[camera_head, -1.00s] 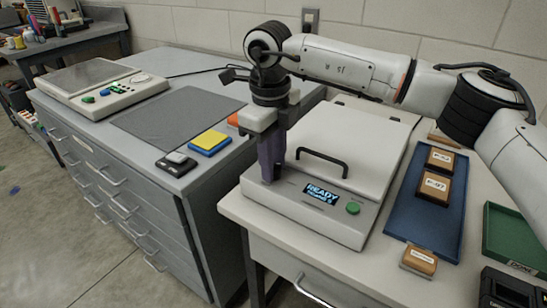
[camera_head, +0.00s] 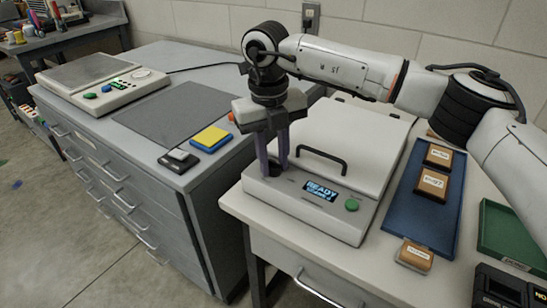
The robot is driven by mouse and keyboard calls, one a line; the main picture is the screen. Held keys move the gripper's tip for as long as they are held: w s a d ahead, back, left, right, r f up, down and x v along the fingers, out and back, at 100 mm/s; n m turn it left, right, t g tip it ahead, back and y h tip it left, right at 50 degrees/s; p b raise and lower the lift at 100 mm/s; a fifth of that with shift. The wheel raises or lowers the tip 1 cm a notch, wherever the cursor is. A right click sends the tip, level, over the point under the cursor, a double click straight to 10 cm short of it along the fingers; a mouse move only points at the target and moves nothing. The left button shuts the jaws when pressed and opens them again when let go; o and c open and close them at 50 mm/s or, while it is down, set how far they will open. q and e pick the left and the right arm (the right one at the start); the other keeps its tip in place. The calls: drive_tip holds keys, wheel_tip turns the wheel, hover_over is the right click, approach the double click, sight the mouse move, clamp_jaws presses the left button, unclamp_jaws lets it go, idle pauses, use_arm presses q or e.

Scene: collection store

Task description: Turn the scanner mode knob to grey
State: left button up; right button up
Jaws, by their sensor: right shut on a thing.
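The scanner (camera_head: 300,215) is a light grey box with a closed pale lid (camera_head: 352,138) and a black handle (camera_head: 322,160). It stands on the white table. Its lit display (camera_head: 321,192) reads READY, with a smaller second line I cannot read surely. A green button (camera_head: 351,204) is right of the display. My right gripper (camera_head: 273,170) points down at the scanner's front left corner, its two purple fingers shut on the mode knob, which is mostly hidden between them. I cannot see where the knob points. My left gripper is not in view.
A blue tray (camera_head: 407,213) with labelled wooden blocks lies right of the scanner, with another block (camera_head: 414,256) at its front end. A green tray (camera_head: 512,226) is at the right edge. A grey cabinet at left holds a console (camera_head: 104,93), a dark mat and a yellow-topped pad (camera_head: 210,137).

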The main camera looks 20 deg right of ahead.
sight(271, 166)
idle(0.3)
drive_tip(key=o, duration=1)
drive_tip(key=shift+o, duration=0.2)
wheel_tip(271, 166, up, 10)
drive_tip(key=shift+a+r+p, duration=0.2)
drive_tip(key=shift+a+p, duration=0.1)
drive_tip(key=shift+p, duration=0.1)
